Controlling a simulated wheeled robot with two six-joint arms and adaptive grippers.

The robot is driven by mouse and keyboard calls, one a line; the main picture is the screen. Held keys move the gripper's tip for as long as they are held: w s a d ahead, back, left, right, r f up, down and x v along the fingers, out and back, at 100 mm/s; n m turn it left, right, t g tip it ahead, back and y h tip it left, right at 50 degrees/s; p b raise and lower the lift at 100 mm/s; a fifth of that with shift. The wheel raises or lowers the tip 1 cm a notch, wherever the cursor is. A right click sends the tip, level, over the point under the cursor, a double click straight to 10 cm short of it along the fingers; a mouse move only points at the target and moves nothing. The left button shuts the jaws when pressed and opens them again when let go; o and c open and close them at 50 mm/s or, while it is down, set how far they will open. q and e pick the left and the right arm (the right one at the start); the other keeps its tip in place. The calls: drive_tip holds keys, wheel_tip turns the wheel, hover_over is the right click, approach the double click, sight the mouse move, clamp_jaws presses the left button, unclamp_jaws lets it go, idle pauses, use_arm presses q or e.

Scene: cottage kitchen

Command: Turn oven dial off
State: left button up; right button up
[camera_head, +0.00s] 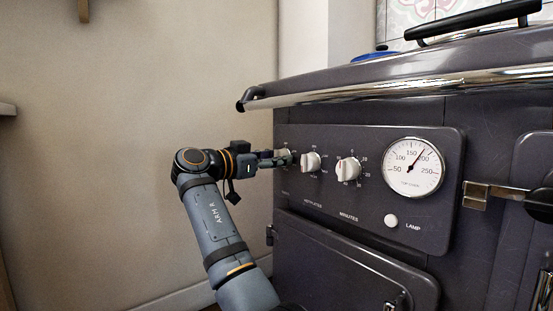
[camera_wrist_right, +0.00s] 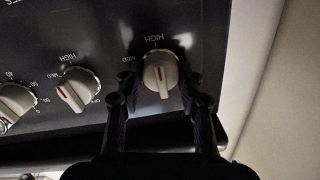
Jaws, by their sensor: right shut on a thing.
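The oven's dark control panel (camera_head: 320,197) carries a row of cream dials. The leftmost dial in the head view is mostly covered by my right gripper (camera_head: 281,158). In the right wrist view this dial (camera_wrist_right: 161,72) sits between the two fingers of my right gripper (camera_wrist_right: 158,84), one finger on each side, shut on it. My left gripper is in neither view.
The middle dial (camera_head: 311,162) and the minutes dial (camera_head: 347,169) are beside it. A round thermometer (camera_head: 412,168) and a white lamp (camera_head: 391,221) are further right. A chrome rail (camera_head: 400,86) runs above the panel. A plain wall (camera_head: 130,130) stands left of the oven.

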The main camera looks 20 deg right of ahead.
drive_tip(key=c, duration=0.4)
